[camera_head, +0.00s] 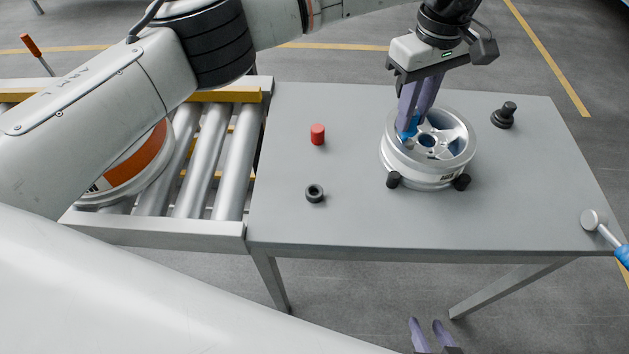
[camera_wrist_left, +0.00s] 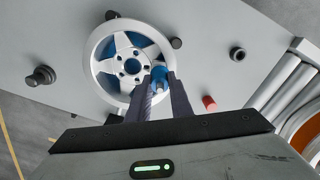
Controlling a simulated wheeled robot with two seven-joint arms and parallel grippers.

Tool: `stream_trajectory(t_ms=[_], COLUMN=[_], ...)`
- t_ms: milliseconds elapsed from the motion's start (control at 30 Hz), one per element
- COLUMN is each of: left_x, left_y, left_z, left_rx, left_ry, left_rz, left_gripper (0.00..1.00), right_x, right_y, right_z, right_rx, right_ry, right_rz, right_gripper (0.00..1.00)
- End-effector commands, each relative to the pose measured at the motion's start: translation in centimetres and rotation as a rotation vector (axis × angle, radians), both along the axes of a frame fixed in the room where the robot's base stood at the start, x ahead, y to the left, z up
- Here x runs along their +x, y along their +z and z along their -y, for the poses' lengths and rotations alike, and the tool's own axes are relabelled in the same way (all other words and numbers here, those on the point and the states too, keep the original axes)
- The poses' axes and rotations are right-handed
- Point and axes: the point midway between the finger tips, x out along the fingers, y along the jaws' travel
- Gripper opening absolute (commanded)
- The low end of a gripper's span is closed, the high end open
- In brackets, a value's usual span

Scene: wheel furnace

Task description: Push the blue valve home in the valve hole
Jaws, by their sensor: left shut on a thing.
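The silver wheel (camera_head: 428,176) rests on small black supports on the grey table, with its spoked face up. It also shows in the left wrist view (camera_wrist_left: 103,67). My left gripper (camera_head: 411,126) reaches down inside the rim, shut on the blue valve (camera_head: 408,130). In the left wrist view the blue valve (camera_wrist_left: 159,75) sits between the fingertips (camera_wrist_left: 160,82), near the rim's inner edge beside a spoke. The valve hole is hidden, so I cannot tell how deep the valve sits. My right gripper (camera_head: 428,328) is at the bottom edge, its fingers apart and empty.
On the table (camera_head: 520,215) stand a red cylinder (camera_head: 317,134), a black ring (camera_head: 314,193) and a black knobbed part (camera_head: 504,115). A hammer (camera_head: 602,228) lies at the right edge. A roller conveyor (camera_head: 202,160) adjoins the left side. The table's front is clear.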

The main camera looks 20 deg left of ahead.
Motion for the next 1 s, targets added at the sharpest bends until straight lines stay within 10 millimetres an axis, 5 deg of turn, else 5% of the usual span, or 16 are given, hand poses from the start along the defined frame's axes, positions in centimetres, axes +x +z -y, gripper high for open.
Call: stream_trajectory(t_ms=[1000], left_x=[-0.1], left_y=[-1.7], left_z=[0.0], left_rx=[0.003], left_ry=[0.0], left_rz=[-0.004], left_gripper=[0.0], right_x=[0.0], right_y=[-1.0], right_z=[0.0], right_rx=[0.0], right_ry=[0.0], right_rz=[0.0], right_gripper=[0.31])
